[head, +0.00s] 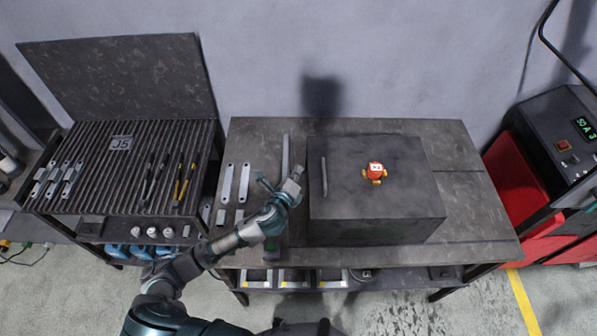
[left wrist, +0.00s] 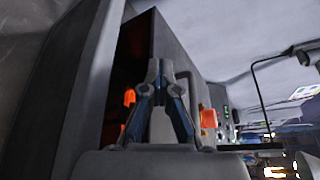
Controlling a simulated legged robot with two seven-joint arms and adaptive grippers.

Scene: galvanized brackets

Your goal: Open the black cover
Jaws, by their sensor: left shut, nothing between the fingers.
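My left gripper (head: 298,172) is shut and empty, just left of the cover's left edge and apart from the handle. My right gripper is out of view.
The workbench (head: 470,205) has bare room right of the block. Flat galvanized brackets (head: 236,183) lie left of my gripper. A slatted table (head: 100,195) with tools stands farther left. A red and black machine (head: 520,175) stands at the right.

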